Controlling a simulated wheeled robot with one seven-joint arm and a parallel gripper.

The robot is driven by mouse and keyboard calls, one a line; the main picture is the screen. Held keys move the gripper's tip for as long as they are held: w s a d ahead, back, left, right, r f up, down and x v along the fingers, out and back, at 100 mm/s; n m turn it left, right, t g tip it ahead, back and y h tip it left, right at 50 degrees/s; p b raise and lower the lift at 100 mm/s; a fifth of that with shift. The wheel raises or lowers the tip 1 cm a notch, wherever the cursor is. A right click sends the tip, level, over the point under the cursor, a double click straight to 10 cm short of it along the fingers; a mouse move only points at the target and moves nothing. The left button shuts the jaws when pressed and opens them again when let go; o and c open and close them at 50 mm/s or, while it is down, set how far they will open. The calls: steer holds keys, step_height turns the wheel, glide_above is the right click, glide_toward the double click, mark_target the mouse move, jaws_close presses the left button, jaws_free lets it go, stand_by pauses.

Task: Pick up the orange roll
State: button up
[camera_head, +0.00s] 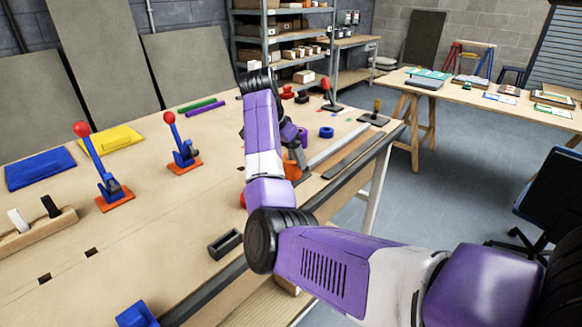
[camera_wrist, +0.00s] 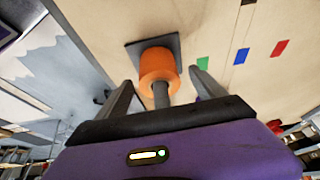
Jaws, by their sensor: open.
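The orange roll (camera_wrist: 158,62) shows in the wrist view around a grey post (camera_wrist: 161,95) that rises from a dark square base (camera_wrist: 133,49). My gripper (camera_wrist: 161,78) is open, with one finger on each side of the roll and post. Gaps show between the fingers and the roll, and nothing is held. In the head view, an orange part that looks like the roll (camera_head: 292,170) shows low beside my gripper (camera_head: 296,158). My arm and gripper hide much of it there.
Levers with red knobs (camera_head: 82,129) stand on the left. A black open box (camera_head: 225,243) sits near the front edge. Green, blue and red marks (camera_wrist: 241,56) lie right of the roll.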

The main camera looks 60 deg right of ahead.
steer(key=x, duration=0.4)
steer(key=shift+s+f, duration=0.1)
steer(key=shift+s, duration=0.05)
steer(key=shift+c, duration=0.5)
steer(key=c, duration=1.4)
